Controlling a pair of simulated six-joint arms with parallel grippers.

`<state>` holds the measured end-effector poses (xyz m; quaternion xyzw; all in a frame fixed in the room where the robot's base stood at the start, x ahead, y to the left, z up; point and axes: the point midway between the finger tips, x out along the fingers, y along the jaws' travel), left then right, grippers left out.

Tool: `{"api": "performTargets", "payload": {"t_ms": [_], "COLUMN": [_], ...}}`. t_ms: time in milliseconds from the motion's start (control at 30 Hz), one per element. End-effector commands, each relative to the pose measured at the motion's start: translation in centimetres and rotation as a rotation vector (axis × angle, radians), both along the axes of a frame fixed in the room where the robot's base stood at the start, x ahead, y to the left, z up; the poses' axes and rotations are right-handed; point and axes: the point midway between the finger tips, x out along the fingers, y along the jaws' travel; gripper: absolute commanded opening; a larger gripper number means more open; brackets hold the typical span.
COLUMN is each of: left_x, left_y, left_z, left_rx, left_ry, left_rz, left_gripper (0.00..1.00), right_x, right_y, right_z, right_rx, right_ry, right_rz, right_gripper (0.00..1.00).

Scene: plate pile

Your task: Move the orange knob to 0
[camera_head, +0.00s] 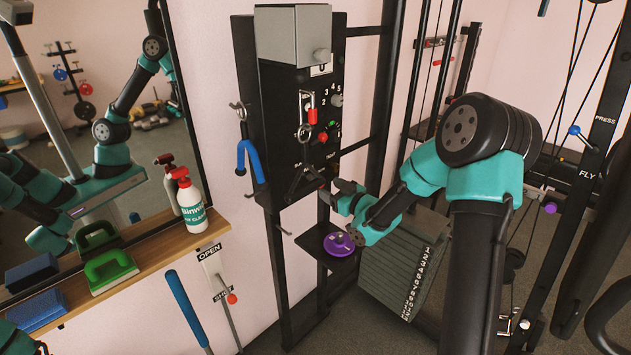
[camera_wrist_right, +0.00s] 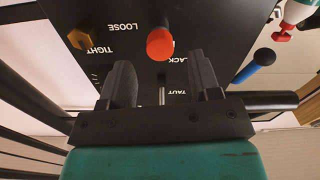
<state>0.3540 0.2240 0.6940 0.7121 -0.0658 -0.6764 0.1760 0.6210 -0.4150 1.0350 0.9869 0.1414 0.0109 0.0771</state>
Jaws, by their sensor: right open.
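A round red-orange knob (camera_wrist_right: 160,43) sticks out of the black panel in the right wrist view, by lettering that reads partly as "LACK" and "TAUT". A smaller amber, faceted knob (camera_wrist_right: 108,39) sits left of it, between "TIGHT" and "LOOSE". My right gripper (camera_wrist_right: 160,68) is open, its two black fingers apart with the red-orange knob framed just beyond the gap; nothing is held. In the head view my right gripper (camera_head: 306,176) is at the lower part of the black panel (camera_head: 282,150). No 0 mark can be read. My left gripper is not visible.
The panel also carries a red-handled lever (camera_head: 312,115), a grey knob (camera_head: 336,100) and a number scale. A blue hooked handle (camera_head: 248,160) hangs left of it. A spray bottle (camera_head: 190,205) stands on the wooden shelf (camera_head: 150,262). A purple item (camera_head: 339,244) lies below the gripper.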

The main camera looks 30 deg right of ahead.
Motion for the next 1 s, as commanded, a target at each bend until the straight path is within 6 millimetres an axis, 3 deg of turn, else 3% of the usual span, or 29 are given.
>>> {"api": "performTargets", "payload": {"t_ms": [200, 433, 833, 1000], "left_x": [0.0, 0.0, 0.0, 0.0], "left_y": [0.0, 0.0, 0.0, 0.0], "left_z": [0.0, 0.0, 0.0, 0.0], "left_rx": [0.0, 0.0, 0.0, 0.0], "left_ry": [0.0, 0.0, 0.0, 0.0], "left_rz": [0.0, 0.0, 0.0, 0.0], "left_gripper": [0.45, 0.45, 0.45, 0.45], "right_x": [3.6, 6.3, 6.9, 6.8], "right_y": [1.1, 1.9, 2.0, 2.0], "right_z": [0.0, 0.0, 0.0, 0.0], "right_rx": [0.0, -0.001, 0.0, 0.0], "right_ry": [-0.002, -0.001, 0.0, 0.0], "right_rz": [0.001, 0.0, 0.0, 0.0], "right_gripper": [0.57, 0.57, 0.56, 0.4]}}
